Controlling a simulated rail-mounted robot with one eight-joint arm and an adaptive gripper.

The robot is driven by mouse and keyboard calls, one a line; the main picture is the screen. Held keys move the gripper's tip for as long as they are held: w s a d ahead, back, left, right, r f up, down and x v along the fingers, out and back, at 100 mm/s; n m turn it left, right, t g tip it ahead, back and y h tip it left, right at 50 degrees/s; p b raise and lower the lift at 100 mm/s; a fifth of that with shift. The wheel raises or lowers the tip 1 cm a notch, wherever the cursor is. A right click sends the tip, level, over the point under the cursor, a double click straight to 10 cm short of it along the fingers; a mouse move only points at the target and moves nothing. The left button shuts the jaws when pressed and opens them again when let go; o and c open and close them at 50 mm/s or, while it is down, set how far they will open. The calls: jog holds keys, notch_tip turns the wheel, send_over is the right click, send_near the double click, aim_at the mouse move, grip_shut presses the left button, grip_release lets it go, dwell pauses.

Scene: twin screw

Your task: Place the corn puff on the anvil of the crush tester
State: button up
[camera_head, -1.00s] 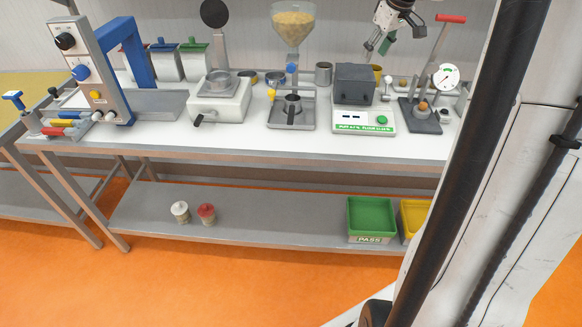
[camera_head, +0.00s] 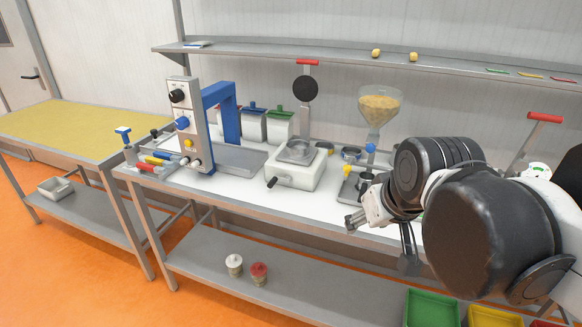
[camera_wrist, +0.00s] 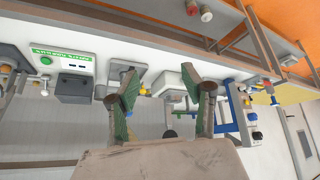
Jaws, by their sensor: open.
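My gripper (camera_head: 380,243) hangs in front of the bench's front edge in the head view, partly hidden by my arm. In the wrist view my gripper (camera_wrist: 155,108) has its two green-padded fingers spread, with nothing between them. The crush tester shows only its red handle (camera_head: 545,117) and part of its dial (camera_head: 538,168) at the right of the head view. My arm hides its anvil. Two small yellow-orange rounded pieces (camera_head: 375,53) (camera_head: 413,56) sit apart on the upper shelf; I cannot tell whether either is the corn puff.
The bench holds a blue-framed machine (camera_head: 222,130), a white device with a round pan (camera_head: 296,170) and a hopper of puffs (camera_head: 379,108). A dark-topped balance (camera_wrist: 75,80) shows in the wrist view. A green bin (camera_head: 432,308) and yellow bin (camera_head: 492,316) stand below.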

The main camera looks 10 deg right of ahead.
jog(key=s+a+f, duration=0.3)
jog(key=s, duration=0.1)
jog(key=shift+f+t, duration=0.2)
jog(key=shift+t, duration=0.1)
notch_tip(320, 180, down, 2)
jog(key=shift+f+b, duration=0.2)
jog(key=shift+b, duration=1)
jog(key=shift+c, duration=0.5)
